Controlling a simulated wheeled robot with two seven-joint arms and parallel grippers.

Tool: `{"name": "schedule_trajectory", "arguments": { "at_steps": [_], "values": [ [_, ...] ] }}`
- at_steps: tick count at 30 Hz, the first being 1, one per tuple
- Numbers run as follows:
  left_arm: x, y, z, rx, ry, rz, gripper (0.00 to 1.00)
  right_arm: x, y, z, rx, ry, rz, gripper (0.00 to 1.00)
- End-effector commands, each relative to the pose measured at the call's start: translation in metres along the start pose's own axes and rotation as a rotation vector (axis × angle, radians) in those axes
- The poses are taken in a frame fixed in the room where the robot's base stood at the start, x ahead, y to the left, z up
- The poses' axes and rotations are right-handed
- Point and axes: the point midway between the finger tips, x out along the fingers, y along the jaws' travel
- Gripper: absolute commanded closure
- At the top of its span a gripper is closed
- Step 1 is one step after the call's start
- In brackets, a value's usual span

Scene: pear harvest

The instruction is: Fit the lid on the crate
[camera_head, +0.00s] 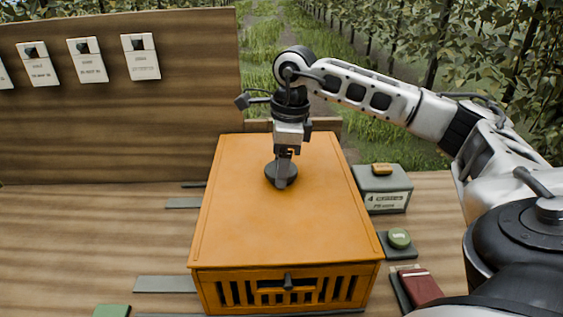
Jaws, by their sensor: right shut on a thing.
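The orange crate (240,292) stands on the wooden table with its slatted front toward me. A flat orange lid (270,225) covers its top, and I see no clear gap along the front edge. My right gripper (284,180) reaches down from above and is shut at a dark round knob (271,174) on the far half of the lid. The fingers partly hide the knob. A small dark catch (288,282) sits at the middle of the crate's front. My left gripper is out of view.
A grey box (385,200) with a label stands right of the crate. A wooden board (120,100) with cards (141,62) rises behind left. The table's left side is mostly clear.

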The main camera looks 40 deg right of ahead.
Motion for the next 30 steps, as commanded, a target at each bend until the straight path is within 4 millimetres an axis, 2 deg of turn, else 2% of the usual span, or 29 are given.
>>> {"name": "schedule_trajectory", "arguments": {
  "at_steps": [13, 30],
  "values": [
    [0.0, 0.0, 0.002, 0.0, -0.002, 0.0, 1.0, 0.0, 0.0, 0.0, 0.0, -0.001, -0.001, 0.71],
    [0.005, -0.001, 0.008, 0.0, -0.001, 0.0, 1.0, 0.012, 0.0, -0.001, 0.0, -0.001, -0.001, 0.71]
  ]
}}
